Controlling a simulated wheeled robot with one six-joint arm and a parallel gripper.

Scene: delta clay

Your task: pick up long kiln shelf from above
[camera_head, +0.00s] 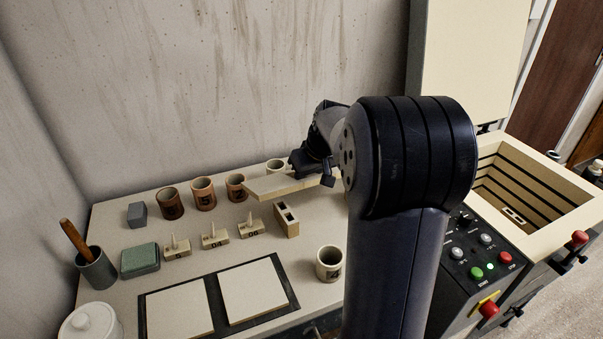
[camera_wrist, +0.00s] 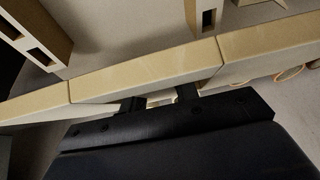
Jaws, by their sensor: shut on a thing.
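The long kiln shelf (camera_head: 285,184) is a flat cream slab above the back right part of the worktable, beside my arm. My gripper (camera_head: 314,174) is shut on it from above, and my forearm hides its right end. In the wrist view the shelf (camera_wrist: 150,72) runs across the picture in front of the dark fingers (camera_wrist: 158,99), with thin seams across its face. I cannot tell exactly how far it is above the table.
A hollow kiln post (camera_head: 287,220) stands just below the shelf, with several numbered cone holders (camera_head: 215,238) and brown cups (camera_head: 203,192) to the left. Another cup (camera_head: 329,262) is in front. The open kiln (camera_head: 520,195) is at right. Two pale tiles (camera_head: 254,291) lie in front.

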